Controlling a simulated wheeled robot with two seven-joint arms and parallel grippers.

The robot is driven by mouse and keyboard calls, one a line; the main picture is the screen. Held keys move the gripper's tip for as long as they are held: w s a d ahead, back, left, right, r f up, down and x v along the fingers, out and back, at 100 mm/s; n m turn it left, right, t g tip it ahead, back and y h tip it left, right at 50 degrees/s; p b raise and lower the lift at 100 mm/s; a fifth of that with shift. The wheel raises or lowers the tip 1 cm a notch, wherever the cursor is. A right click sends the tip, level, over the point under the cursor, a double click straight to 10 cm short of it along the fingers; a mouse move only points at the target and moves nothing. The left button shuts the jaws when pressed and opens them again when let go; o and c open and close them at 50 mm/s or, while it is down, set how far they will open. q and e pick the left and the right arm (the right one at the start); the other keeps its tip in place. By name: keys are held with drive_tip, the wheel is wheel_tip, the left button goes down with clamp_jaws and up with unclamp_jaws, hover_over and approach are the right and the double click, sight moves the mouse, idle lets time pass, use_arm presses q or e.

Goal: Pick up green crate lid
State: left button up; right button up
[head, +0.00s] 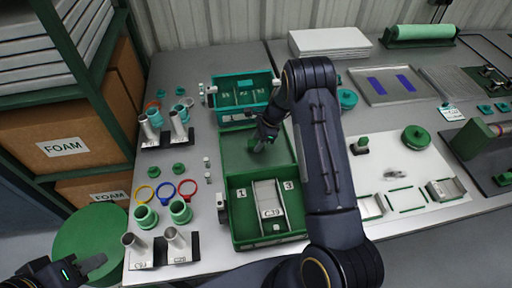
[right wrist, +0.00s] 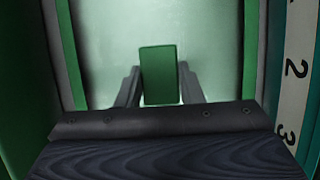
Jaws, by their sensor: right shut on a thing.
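The green crate lid (head: 236,157) is a flat green panel between the teal crate and the open green crate (head: 236,238) in the head view. My right gripper (head: 260,144) is over the lid and shut on its upright green handle. The right wrist view shows the handle (right wrist: 159,75) between the two fingers (right wrist: 158,88). I cannot tell whether the lid is lifted or resting. The green crate below it has compartments and a grey piece marked C39 (head: 269,203). My left gripper (head: 88,266) is low at the far left, away from the lid; its finger opening is unclear.
A teal crate (head: 243,97) stands just behind the lid. Metal cylinders, green rings and coloured rings (head: 166,191) lie to the left. A white board (head: 405,165) with green parts lies right of my right arm. Shelves with FOAM boxes (head: 62,146) stand at left.

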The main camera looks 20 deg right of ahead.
drive_tip(key=shift+c, duration=0.9)
drive_tip(key=shift+r, duration=0.1)
